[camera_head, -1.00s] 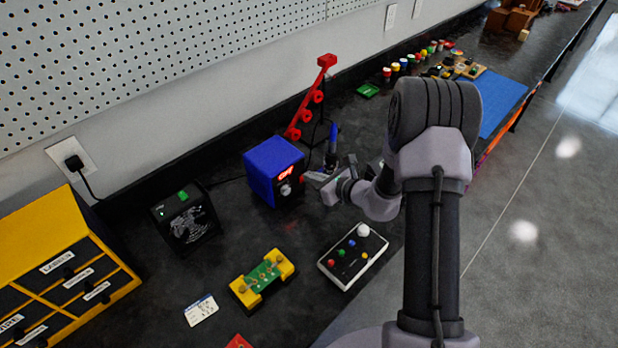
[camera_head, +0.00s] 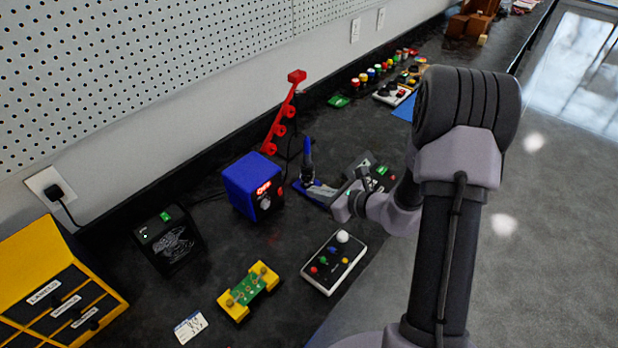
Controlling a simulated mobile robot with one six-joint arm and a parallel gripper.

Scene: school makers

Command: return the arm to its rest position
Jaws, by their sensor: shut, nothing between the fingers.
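My arm rises from the bottom right and bends at a large dark joint, with the forearm reaching back down over the bench. My gripper (camera_head: 322,193) points left, low over the dark bench (camera_head: 215,235), and is shut and empty. Its tips are close to the foot of an upright blue-handled tool (camera_head: 308,154), and I cannot tell whether they touch it. My arm hides part of the bench behind it.
A blue box with a red display (camera_head: 240,190) stands left of my gripper. A controller with colored buttons (camera_head: 325,270) lies in front of it. A red stand (camera_head: 282,115) rises behind. A yellow drawer unit (camera_head: 35,255) is at far left. Open floor (camera_head: 555,240) lies right.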

